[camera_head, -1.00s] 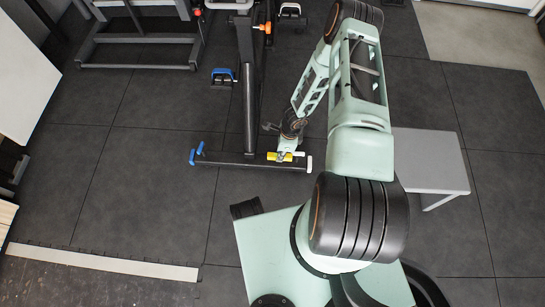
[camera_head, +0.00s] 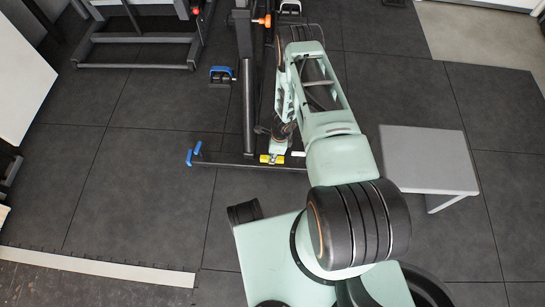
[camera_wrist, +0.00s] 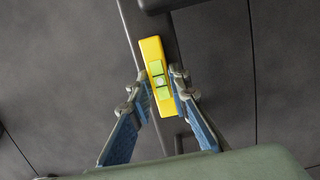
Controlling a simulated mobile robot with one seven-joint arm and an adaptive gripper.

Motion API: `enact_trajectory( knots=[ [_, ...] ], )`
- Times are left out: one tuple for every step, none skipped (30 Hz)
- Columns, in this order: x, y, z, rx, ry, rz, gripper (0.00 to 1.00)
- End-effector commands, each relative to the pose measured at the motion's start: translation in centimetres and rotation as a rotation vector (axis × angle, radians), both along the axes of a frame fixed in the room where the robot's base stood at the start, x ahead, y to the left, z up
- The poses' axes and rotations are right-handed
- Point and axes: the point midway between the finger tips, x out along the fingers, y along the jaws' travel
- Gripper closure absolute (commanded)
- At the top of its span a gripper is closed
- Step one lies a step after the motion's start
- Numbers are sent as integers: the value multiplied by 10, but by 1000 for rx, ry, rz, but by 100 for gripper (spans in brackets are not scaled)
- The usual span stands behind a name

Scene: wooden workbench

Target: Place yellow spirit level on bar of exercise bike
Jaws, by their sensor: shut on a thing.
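The yellow spirit level (camera_head: 265,158), with green vials, shows clearly in the wrist view (camera_wrist: 150,48). My gripper (camera_wrist: 160,80) is shut on it, one finger on each long side. In the head view my gripper (camera_head: 276,150) is over the front floor bar (camera_head: 228,160) of the exercise bike (camera_head: 248,100). The level overlaps this bar near its right part. In the wrist view the dark bar (camera_wrist: 132,22) runs behind the level, tilted slightly against it. I cannot tell whether the level touches the bar.
A grey low table (camera_head: 425,160) stands right of my arm. A blue-trimmed pedal (camera_head: 221,76) sticks out left of the bike. Another metal frame (camera_head: 135,65) stands at the back left.

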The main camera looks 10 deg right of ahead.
Motion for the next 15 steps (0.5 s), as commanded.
enact_trajectory(
  knots=[
    [1, 0, 2, 0, -1, 0, 100],
    [0, 0, 2, 0, -1, 0, 100],
    [0, 0, 2, 0, 0, 0, 100],
    [0, 0, 2, 0, 0, 0, 100],
    [0, 0, 1, 0, 0, 0, 100],
    [0, 0, 1, 0, 0, 0, 100],
    [0, 0, 0, 0, 0, 1, 100],
    [0, 0, -1, 0, 0, 1, 100],
    [0, 0, -1, 0, 0, 1, 80],
    [0, 0, -1, 0, 0, 1, 77],
    [0, 0, -1, 0, 0, 1, 73],
    [0, 0, -1, 0, 0, 1, 69],
    [0, 0, -1, 0, 0, 1, 66],
    [0, 0, -1, 0, 0, 1, 66],
    [0, 0, -1, 0, 0, 1, 66]
  ],
)
